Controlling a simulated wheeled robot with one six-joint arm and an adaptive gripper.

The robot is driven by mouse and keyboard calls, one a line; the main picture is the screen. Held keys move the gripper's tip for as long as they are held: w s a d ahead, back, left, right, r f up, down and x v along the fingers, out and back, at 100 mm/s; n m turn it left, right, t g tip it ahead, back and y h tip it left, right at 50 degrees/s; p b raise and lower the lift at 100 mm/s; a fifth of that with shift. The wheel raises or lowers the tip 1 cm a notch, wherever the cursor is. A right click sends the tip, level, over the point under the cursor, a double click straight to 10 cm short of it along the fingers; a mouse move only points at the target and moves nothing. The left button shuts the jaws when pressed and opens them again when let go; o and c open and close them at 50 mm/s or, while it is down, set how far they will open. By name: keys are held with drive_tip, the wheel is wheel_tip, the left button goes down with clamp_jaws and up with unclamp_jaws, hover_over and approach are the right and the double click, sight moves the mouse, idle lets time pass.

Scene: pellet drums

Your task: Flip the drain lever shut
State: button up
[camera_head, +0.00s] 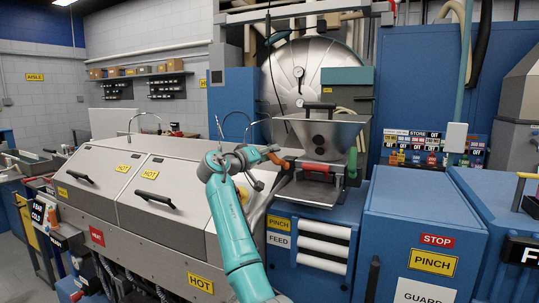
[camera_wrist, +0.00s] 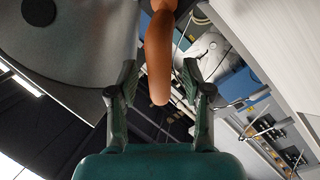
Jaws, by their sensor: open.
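An orange lever (camera_head: 278,158) sticks out to the left from below the steel hopper (camera_head: 322,135) in the head view. I take it to be the drain lever. My gripper (camera_head: 262,155) is at the lever's left end. In the wrist view the lever (camera_wrist: 159,50) comes down from the top, its rounded end between the spread fingers of my gripper (camera_wrist: 159,68). The gripper is open, with a visible gap on each side of the lever. The lever's pivot is hidden in both views.
A red bar (camera_head: 314,167) and a green handle (camera_head: 352,163) sit at the hopper's base. The blue feed cabinet (camera_head: 283,262) stands below. Grey covers (camera_head: 150,190) marked HOT lie to the left, and a blue cabinet marked PINCH (camera_head: 415,220) to the right.

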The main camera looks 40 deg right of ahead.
drive_tip(key=shift+d, duration=0.3)
clamp_jaws()
drive_tip(key=shift+s+r, duration=0.1)
drive_tip(key=s+m, duration=0.1)
drive_tip(key=m, duration=0.1)
drive_tip(key=r+m+y, duration=0.1)
drive_tip(key=m, duration=0.1)
drive_tip(key=shift+s+d+r, duration=0.15)
drive_tip(key=shift+s+d, duration=0.25)
drive_tip(key=shift+s+d+r+m+t+y, duration=0.1)
drive_tip(key=shift+s+d+m+t+y, duration=0.15)
drive_tip(key=shift+s+m, duration=0.5)
drive_tip(key=shift+s+d+r+m+t+y, duration=0.15)
drive_tip(key=shift+s+m+y, duration=0.15)
drive_tip(key=shift+m, duration=0.85)
unclamp_jaws()
